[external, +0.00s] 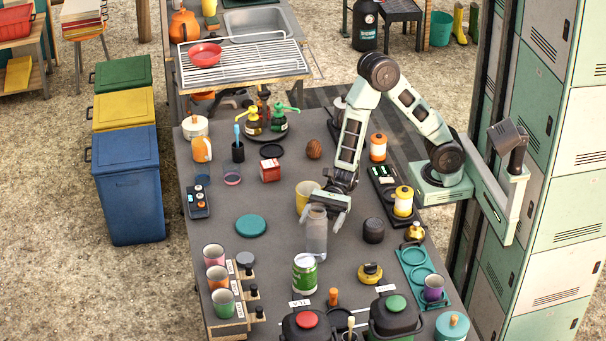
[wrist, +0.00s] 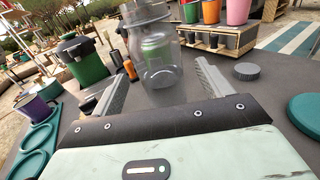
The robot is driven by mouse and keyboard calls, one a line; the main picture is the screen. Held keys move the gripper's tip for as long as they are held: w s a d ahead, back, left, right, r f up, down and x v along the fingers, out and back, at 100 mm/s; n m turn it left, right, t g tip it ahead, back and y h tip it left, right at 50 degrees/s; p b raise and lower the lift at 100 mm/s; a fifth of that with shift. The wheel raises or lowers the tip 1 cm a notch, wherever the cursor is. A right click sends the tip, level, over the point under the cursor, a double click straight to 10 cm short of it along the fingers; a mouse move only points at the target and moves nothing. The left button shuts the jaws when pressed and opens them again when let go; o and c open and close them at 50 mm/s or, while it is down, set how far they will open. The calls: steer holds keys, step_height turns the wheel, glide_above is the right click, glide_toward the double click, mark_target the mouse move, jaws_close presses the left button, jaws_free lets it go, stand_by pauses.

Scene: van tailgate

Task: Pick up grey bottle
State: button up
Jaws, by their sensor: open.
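The grey bottle (external: 316,235) is see-through and stands upright on the grey table, near its middle. In the wrist view the bottle (wrist: 158,62) is straight ahead, between and beyond the two finger tips. My gripper (external: 335,208) is at the bottle's upper part in the external view, on its far right side. It also shows in the wrist view (wrist: 160,92), with its fingers spread wide and nothing held. I cannot tell whether a finger touches the bottle.
A green and white can (external: 305,273) stands just in front of the bottle. A yellow cup (external: 307,194) is close behind, and a dark round jar (external: 373,230) is to the right. A teal disc (external: 251,226) lies left, with bare table around it.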

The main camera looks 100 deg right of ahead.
mark_target(313, 240)
steer(key=shift+f, duration=0.65)
steer(key=x, duration=0.5)
steer(key=shift+f, duration=0.25)
steer(key=c, duration=1.3)
